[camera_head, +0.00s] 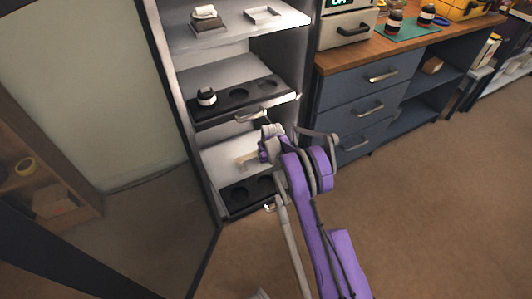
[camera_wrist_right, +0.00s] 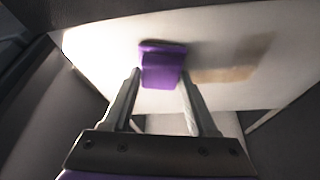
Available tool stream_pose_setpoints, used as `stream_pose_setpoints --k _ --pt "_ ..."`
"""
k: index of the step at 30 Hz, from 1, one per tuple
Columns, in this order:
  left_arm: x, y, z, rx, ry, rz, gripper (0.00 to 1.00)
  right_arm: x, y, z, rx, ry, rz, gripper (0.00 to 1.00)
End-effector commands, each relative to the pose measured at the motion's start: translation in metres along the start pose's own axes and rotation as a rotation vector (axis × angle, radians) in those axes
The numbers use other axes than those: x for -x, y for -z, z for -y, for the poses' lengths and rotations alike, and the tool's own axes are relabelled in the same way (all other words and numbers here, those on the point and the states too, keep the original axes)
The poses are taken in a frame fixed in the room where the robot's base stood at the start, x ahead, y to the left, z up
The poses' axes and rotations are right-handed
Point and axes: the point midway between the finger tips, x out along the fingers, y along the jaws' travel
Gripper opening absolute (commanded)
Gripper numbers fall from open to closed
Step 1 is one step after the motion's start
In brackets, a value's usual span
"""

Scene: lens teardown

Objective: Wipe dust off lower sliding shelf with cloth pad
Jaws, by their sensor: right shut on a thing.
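My right gripper (camera_head: 262,151) reaches into the cabinet at its lower sliding shelf (camera_head: 214,160), a pale flat board. In the right wrist view the gripper (camera_wrist_right: 160,76) is shut on a purple cloth pad (camera_wrist_right: 162,70), which is at the pale shelf surface (camera_wrist_right: 100,42); I cannot tell whether it presses on it. A tan dust patch (camera_wrist_right: 225,73) lies on the shelf just right of the pad. The dust (camera_head: 243,161) also shows in the head view, left of the gripper. The pad is hidden there by my gripper and arm. My left gripper is out of view.
Above is a black tray (camera_head: 220,108) with round recesses and a small dark jar (camera_head: 207,97). Another black tray (camera_head: 236,199) is below. Blue drawers (camera_head: 345,95) stand close on the right. The floor (camera_head: 440,190) at right is clear.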

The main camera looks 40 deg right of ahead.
Motion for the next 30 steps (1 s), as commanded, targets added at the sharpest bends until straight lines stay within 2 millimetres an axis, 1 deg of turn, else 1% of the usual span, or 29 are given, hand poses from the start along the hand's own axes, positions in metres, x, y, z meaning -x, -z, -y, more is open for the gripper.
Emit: stream_pose_setpoints --k 3,9,16,25,30 --pt "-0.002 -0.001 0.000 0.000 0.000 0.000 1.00 0.000 -0.003 0.012 0.003 0.002 0.001 0.00" --pt "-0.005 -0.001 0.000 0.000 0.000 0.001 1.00 0.001 -0.007 0.028 0.003 0.002 0.001 0.00" --pt "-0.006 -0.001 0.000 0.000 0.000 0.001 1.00 0.002 -0.009 0.036 0.002 0.003 0.001 0.00" --pt "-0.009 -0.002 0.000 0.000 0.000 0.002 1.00 0.006 -0.013 0.060 0.003 0.003 0.001 0.00" --pt "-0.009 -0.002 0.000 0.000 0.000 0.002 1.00 0.007 -0.014 0.066 0.001 0.002 0.000 0.00"
